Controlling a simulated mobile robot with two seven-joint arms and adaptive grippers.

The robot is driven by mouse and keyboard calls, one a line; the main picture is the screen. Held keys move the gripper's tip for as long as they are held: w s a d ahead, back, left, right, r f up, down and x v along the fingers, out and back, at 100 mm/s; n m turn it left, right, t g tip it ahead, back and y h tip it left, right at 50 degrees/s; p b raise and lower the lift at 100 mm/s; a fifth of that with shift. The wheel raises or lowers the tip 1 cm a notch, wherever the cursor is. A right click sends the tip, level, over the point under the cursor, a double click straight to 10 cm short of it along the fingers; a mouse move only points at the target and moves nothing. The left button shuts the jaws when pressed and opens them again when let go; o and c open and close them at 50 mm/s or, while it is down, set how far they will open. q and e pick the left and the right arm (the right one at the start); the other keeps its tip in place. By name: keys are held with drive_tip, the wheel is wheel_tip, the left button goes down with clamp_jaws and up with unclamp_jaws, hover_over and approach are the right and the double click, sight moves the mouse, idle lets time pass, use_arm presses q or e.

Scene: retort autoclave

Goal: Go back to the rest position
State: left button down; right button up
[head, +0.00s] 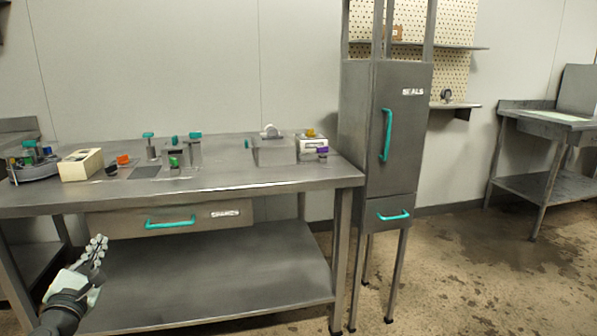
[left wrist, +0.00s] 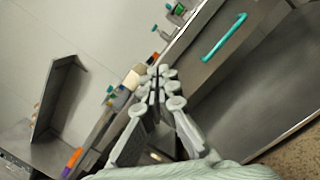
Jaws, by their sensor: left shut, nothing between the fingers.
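My left gripper (head: 97,250) is at the lower left of the head view, in front of the steel workbench (head: 250,184) and below the level of its top. Its fingers are together with nothing between them. In the left wrist view the gripper (left wrist: 160,75) points toward the bench, with the teal drawer handle (left wrist: 224,37) to the right of its fingertips and apart from them. In the head view that handle (head: 170,223) is on a closed drawer under the bench top. My right gripper is not in view.
The bench top holds a cream box (head: 81,165), small fixtures with teal knobs (head: 195,135) and a grey block (head: 273,150). A tall steel cabinet (head: 408,130) marked SEALS stands right of the bench, its door closed. Another table (head: 545,120) stands far right. The floor (head: 480,270) between is clear.

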use_arm(q)
drive_tip(key=s+d+f+m+g+h, duration=0.2)
drive_tip(key=s+d+f+m+h, duration=0.2)
drive_tip(key=d+f+m+h, duration=0.7)
drive_tip(key=s+d+f+m+g+y, duration=0.3)
drive_tip(key=s+f+m+g, duration=0.4)
drive_tip(key=f+m, duration=0.45)
drive_tip(key=s+a+f+m+g+y, duration=0.45)
drive_tip(key=s+f+m, duration=0.25)
drive_tip(key=s+f, duration=0.3)
drive_tip(key=s+a+f+m+g+y, duration=0.15)
drive_tip(key=s+a+m+y, duration=0.35)
drive_tip(key=s+a, duration=0.5)
drive_tip(key=s+d+f+n+h, duration=0.1)
drive_tip(key=s+d+f+h, duration=0.1)
drive_tip(key=d, duration=0.7)
drive_tip(key=s+d+f+n+g+h, duration=0.1)
drive_tip(key=s+d+f+n+h, duration=0.1)
drive_tip(key=d, duration=0.7)
drive_tip(key=shift+d+f, duration=0.15)
drive_tip(key=shift+f, duration=0.35)
